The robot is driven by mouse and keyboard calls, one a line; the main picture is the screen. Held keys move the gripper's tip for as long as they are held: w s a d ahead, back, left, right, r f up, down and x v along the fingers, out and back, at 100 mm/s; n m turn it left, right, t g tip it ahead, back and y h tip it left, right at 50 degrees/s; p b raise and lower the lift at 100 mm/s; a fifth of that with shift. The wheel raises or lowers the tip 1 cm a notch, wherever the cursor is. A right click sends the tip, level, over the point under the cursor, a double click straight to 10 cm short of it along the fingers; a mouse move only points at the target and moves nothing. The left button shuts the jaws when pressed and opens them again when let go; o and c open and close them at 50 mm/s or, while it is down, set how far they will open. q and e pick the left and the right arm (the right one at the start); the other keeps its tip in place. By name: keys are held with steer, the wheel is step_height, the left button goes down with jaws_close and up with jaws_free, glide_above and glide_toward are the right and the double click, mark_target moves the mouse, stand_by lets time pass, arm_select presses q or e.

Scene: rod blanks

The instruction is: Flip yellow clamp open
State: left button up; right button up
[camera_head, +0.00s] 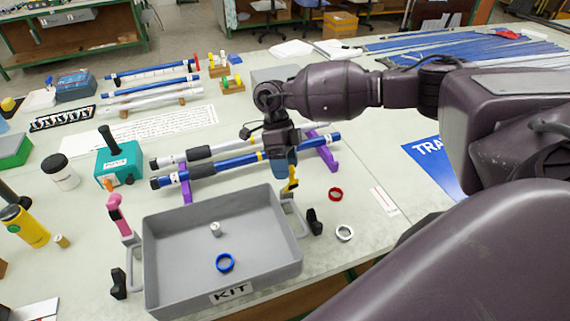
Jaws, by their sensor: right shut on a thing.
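The yellow clamp (292,183) stands at the right side of a grey tray (160,259) labelled KIT, above a grey bracket and a black foot. My right gripper (289,176) reaches down from above and is shut on the top of the yellow clamp. The fingertips and the upper part of the clamp partly hide each other, so the exact hold is hard to see. A matching pink clamp (115,206) stands upright at the tray's left side. My left gripper is not in view.
The tray holds a blue ring (225,263) and a small white piece (215,229). Behind it, a blue rod (225,166) and a grey rod lie on purple supports. A red ring (335,194) and a white ring (344,233) lie to the right. A teal box (121,165) stands at left.

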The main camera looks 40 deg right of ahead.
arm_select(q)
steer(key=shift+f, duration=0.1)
arm_select(e)
steer(key=shift+w+d+f, duration=0.1)
steer(key=shift+d+f, duration=0.05)
steer(key=shift+d, duration=0.05)
arm_select(q)
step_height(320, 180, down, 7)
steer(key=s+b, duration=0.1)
steer(key=b, duration=0.4)
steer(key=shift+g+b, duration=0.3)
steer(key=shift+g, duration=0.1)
arm_select(e)
steer(key=w+d+r, duration=0.2)
steer(key=w+r, duration=0.3)
steer(key=w, duration=0.5)
steer(key=shift+w+d+r, duration=0.2)
steer(key=shift+w+r, duration=0.2)
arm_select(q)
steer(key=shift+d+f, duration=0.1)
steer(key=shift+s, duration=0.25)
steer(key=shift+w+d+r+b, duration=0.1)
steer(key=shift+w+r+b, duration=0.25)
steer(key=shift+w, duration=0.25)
arm_select(e)
steer(key=v, duration=1)
steer(key=shift+w+r, duration=0.2)
steer(key=shift+r, duration=0.15)
